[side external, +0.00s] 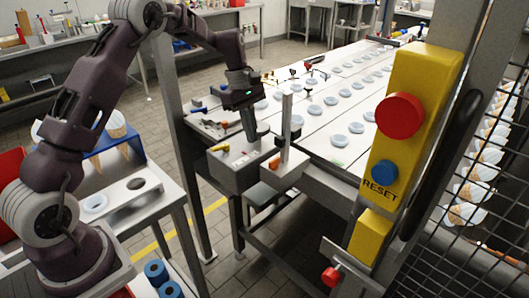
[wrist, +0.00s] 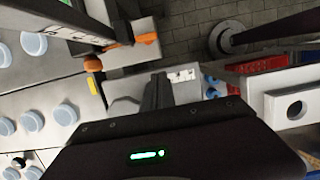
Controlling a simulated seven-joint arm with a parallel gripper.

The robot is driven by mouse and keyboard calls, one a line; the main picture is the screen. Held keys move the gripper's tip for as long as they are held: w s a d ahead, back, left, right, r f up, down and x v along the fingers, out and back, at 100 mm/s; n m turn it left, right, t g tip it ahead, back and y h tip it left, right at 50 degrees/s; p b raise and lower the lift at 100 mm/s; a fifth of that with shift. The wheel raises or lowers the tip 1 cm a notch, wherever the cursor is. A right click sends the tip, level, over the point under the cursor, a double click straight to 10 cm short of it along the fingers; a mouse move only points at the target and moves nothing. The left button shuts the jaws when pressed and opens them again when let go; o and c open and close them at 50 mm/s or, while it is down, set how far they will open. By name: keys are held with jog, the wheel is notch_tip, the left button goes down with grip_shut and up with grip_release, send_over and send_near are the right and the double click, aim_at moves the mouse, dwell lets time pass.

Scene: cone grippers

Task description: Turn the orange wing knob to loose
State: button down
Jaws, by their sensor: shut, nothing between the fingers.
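The orange wing knob (side external: 275,163) shows as a small orange piece at the foot of an upright metal post (side external: 287,120) in the side view. In the wrist view an elongated orange wing (wrist: 146,38) sticks out beside the post, and a rounder orange piece (wrist: 93,63) sits to its left. Which way the knob is set cannot be read. My gripper (side external: 257,139) points down above the grey box, to the left of the post and apart from the knob. Its fingers (wrist: 158,78) are together and empty in the wrist view, below the orange wing.
The grey metal box (side external: 232,172) with a yellow piece on top stands under my gripper. A conveyor (side external: 335,150) carries rows of pale blue lids. A yellow panel (side external: 415,110) with red and blue buttons and a wire mesh stand at the right. The post rises close to my gripper.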

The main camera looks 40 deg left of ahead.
aim_at(265, 165)
jog(key=x, duration=0.4)
jog(key=d, duration=0.3)
jog(key=shift+d+f, duration=0.15)
jog(key=shift+d, duration=0.4)
